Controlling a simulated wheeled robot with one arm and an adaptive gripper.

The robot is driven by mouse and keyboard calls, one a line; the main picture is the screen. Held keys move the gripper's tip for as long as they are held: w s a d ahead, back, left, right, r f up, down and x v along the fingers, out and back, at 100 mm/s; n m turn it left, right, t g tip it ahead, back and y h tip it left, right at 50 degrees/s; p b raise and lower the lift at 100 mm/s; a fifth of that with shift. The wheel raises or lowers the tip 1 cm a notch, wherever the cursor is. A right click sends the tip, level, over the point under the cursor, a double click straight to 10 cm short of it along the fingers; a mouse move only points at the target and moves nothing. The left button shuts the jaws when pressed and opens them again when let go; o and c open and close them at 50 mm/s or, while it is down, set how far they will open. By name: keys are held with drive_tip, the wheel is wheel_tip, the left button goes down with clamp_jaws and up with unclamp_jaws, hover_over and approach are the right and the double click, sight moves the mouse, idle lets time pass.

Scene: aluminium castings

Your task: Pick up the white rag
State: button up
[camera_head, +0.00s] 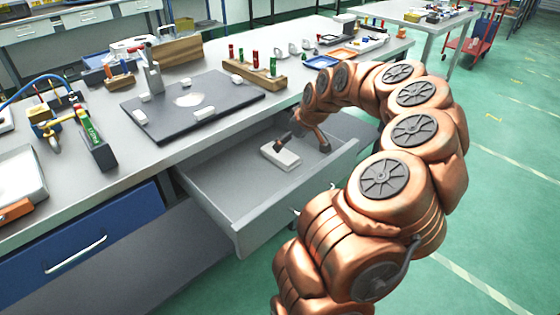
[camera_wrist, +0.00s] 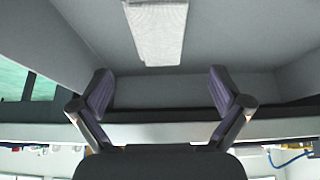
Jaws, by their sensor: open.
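The white rag (camera_head: 280,156) is a small folded pad lying on the floor of an open grey drawer (camera_head: 249,226). In the wrist view the rag (camera_wrist: 156,34) shows as a pale textured rectangle at the top middle, cut off by the frame edge. My gripper (camera_head: 304,145) reaches down into the drawer, close to the rag and to its right. In the wrist view my gripper (camera_wrist: 162,92) has its two fingers spread wide with nothing between them. The rag lies beyond the fingertips, apart from them.
The drawer walls stand close around my gripper, and the bench top (camera_head: 165,160) overhangs its back. A blue drawer (camera_head: 85,246) is shut.

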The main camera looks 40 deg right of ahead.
sight(281, 153)
drive_tip(key=shift+x, duration=3.75)
drive_tip(key=shift+s, duration=0.1)
drive_tip(key=c, duration=1.1)
